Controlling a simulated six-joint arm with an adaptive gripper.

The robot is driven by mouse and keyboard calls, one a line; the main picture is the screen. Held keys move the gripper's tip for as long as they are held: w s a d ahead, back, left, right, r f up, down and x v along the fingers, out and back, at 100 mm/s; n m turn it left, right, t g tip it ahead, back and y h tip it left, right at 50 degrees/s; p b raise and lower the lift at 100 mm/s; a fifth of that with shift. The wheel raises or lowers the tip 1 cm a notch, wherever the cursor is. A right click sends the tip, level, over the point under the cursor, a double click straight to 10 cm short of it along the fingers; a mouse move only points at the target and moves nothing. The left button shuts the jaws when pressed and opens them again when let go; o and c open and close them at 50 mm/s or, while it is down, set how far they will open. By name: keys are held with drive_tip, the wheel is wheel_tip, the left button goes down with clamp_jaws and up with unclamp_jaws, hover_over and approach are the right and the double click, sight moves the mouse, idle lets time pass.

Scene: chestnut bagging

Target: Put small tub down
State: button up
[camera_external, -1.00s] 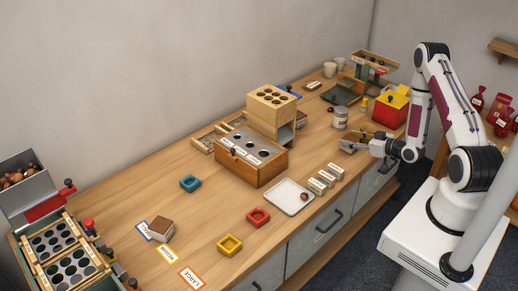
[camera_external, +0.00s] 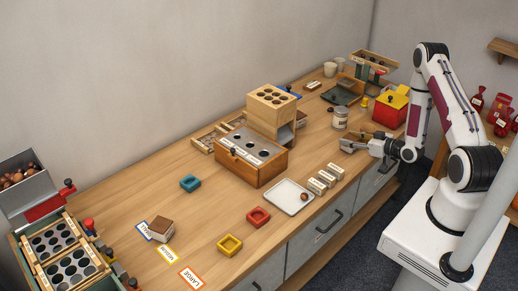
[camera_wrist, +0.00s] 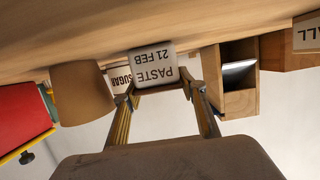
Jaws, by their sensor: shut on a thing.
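A small tub (camera_wrist: 153,65) with a pale label reading "PASTE 21 FEB" sits between the two fingertips of my gripper (camera_wrist: 163,92) in the wrist view, its text upside down. My gripper is shut on it. In the external view my gripper (camera_external: 352,147) is low over the right part of the bench, near the front edge. The tub cannot be made out clearly there, and I cannot tell whether its base touches the bench.
A white labelled tin (camera_external: 340,119) stands just behind my gripper. A red and yellow box (camera_external: 390,110) is to the right. Several small labelled blocks (camera_external: 318,186) and a white tray (camera_external: 288,196) lie to the left. A wooden box (camera_external: 250,160) stands further left.

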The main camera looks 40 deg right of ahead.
sight(351, 138)
drive_tip(key=shift+r, duration=0.1)
drive_tip(key=shift+r, duration=4.85)
drive_tip(key=shift+r, duration=0.2)
